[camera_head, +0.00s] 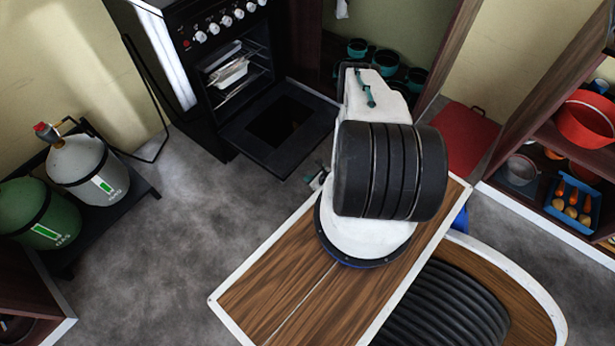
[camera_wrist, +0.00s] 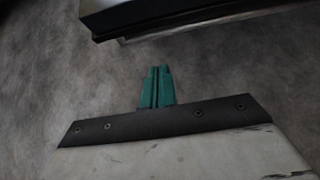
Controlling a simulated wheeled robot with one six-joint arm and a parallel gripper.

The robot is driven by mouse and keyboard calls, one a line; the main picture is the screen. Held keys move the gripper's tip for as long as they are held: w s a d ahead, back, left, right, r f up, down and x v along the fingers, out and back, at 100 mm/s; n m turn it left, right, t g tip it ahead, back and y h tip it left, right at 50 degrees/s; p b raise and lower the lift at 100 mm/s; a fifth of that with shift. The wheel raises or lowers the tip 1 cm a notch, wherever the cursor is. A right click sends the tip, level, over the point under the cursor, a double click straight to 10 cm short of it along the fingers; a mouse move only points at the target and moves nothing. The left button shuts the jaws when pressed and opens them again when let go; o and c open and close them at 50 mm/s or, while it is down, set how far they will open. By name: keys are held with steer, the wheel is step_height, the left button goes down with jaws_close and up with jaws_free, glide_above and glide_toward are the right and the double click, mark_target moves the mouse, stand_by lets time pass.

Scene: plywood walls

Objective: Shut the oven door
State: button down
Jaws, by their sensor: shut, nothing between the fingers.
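The black oven (camera_head: 190,60) stands at the upper middle of the head view, with a row of knobs on its front. Its door (camera_head: 280,162) is folded down and open, lying about flat above the floor, with a dark window in it. A rack with a pale dish (camera_head: 229,72) shows inside the cavity. My gripper (camera_wrist: 157,72) has teal fingers, shut together and empty, over the grey floor in the wrist view. A dark edge (camera_wrist: 170,18), probably the oven door's, crosses the top of that view, apart from the fingertips. My arm hides part of the door's right side in the head view.
Gas bottles (camera_head: 90,170) stand on a dark stand at the left. Teal pots (camera_head: 385,60) sit in a cabinet right of the oven. A shelf with a red bowl (camera_head: 588,118) is at the right. The floor left of the door is clear.

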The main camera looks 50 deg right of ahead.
steer(key=x, duration=0.8)
steer(key=shift+r, duration=2.2)
steer(key=shift+r, duration=0.1)
